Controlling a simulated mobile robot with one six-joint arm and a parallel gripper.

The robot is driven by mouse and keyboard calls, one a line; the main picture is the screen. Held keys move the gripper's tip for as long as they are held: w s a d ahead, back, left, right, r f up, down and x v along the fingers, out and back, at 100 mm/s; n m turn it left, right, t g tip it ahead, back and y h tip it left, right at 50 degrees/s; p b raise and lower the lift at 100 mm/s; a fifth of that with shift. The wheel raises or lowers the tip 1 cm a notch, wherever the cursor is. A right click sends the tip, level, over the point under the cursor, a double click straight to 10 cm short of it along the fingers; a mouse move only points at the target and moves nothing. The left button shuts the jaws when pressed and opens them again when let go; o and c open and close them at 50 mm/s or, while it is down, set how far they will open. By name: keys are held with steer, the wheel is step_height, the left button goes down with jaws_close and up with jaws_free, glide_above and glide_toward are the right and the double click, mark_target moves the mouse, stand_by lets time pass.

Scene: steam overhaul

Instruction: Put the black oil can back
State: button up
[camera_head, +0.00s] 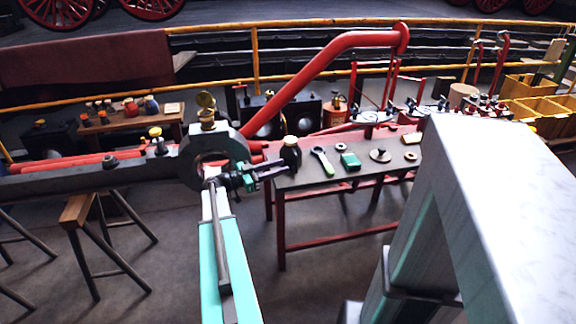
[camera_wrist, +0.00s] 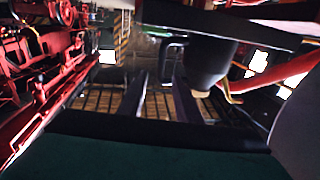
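The black oil can (camera_head: 291,155), with a pale cap, stands upright at the left end of the grey workbench (camera_head: 330,178). My gripper (camera_head: 274,171) reaches toward it from the left, with its fingertips close to the can's lower side. The wrist view appears upside down. In it the can (camera_wrist: 207,62) hangs from the dark bench edge (camera_wrist: 225,14), its pale cap lowest and its handle toward the left. The two fingers (camera_wrist: 161,82) are apart with a gap between them, and the can is right of that gap. I cannot tell whether a finger touches the can.
A long dark rod (camera_head: 80,178) with a ring end stands close left of my gripper. A red pipe (camera_head: 310,80) rises behind. A wooden side table (camera_head: 130,128) is at the left.

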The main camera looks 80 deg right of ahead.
steer(key=shift+v, duration=2.3)
steer(key=w+a+f+n+t+y, duration=0.1)
steer(key=w+a+f+n+t, duration=0.2)
steer(key=w+a+f+n, duration=0.45)
steer(key=w+a+f+n+t, duration=0.25)
steer(key=w+a+f, duration=0.35)
steer(key=f, duration=0.4)
steer(key=w+a+f+n+t+y, duration=0.1)
steer(key=w+a+f+n+t, duration=0.15)
steer(key=a+f, duration=0.5)
steer(key=w+a+f+n+t+y, duration=0.15)
steer(key=a+f+n, duration=0.25)
steer(key=a, duration=0.7)
steer(key=s+a+f+n+y, duration=0.2)
steer(key=a+f+n, duration=0.2)
steer(key=a, duration=0.8)
steer(key=s+a+f+n+y, duration=0.2)
steer(key=a+f+n, duration=0.2)
steer(key=a, duration=0.9)
steer(key=s+a+f+n+y, duration=0.2)
steer(key=a+f+n+y, duration=0.1)
steer(key=a, duration=1)
steer(key=shift+s+f+n+t, duration=0.4)
steer(key=shift+f+n, duration=0.25)
steer(key=shift+n, duration=0.1)
steer(key=shift+d, duration=0.1)
